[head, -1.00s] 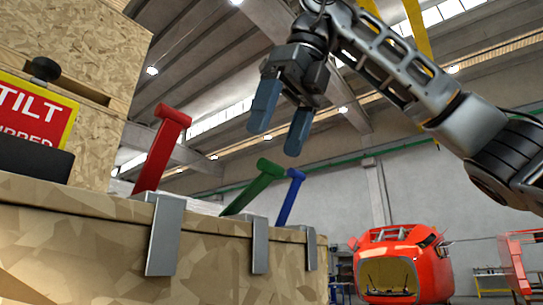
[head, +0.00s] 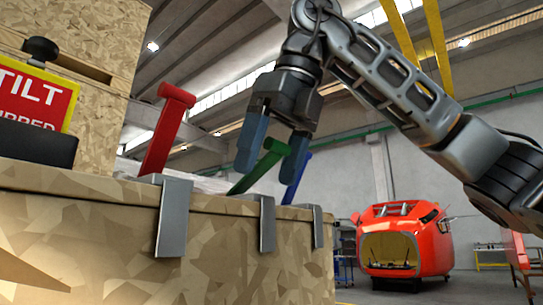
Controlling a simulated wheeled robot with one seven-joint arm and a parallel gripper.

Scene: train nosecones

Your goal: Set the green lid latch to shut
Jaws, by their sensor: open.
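The green lid latch (head: 262,165) is a lever with a knob-like cross end, tilted up and to the right from its metal clip (head: 266,222) on the crate's edge. My gripper (head: 269,172) is open, fingers pointing down. In the picture its two blue fingers lie on either side of the green lever's upper end. I cannot tell whether they touch it. A red latch (head: 165,130) stands more upright to the left. A blue latch (head: 297,178) is to the right, partly hidden behind my right finger.
The latches sit on a wooden crate (head: 90,215). A taller wooden box (head: 105,110), a red and yellow tilt sign (head: 35,98) and a dark knob (head: 40,48) are at the left. A red train nosecone (head: 402,240) stands far back right.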

